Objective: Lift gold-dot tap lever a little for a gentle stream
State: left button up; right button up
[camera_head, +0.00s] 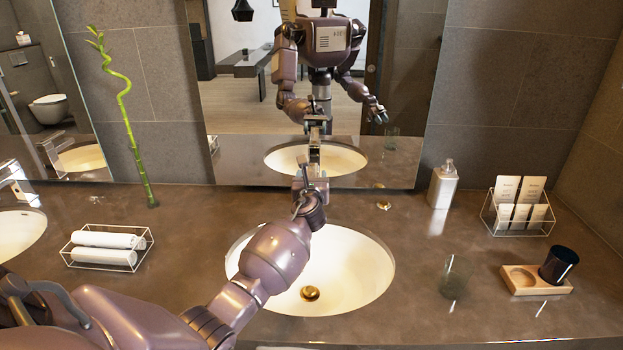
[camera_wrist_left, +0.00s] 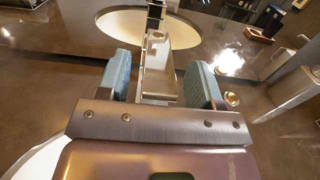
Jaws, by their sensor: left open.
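My left gripper (camera_head: 309,194) reaches over the middle sink to its back edge in the head view, where it hides most of the tap. In the left wrist view the silver tap (camera_wrist_left: 157,82) stands between the two blue-grey fingers of the open left gripper (camera_wrist_left: 159,78). The fingers are apart on either side of it; I cannot tell whether either touches. A round gold dot (camera_head: 383,205) lies on the counter right of the tap, and shows in the left wrist view (camera_wrist_left: 231,99). My right gripper shows only as a small reflection.
The white middle sink (camera_head: 350,270) has a gold drain (camera_head: 310,293). A second tap (camera_head: 18,183) is at far left. A soap dispenser (camera_head: 442,184), a clear glass (camera_head: 455,277), a dark cup (camera_head: 558,264) and a wire rack (camera_head: 500,228) stand right; rolled towels (camera_head: 105,248) lie left.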

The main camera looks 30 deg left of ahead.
pick_arm(q)
jog(key=v, duration=1.1)
jog(key=shift+p, duration=0.4)
jog(key=shift+f, duration=0.1)
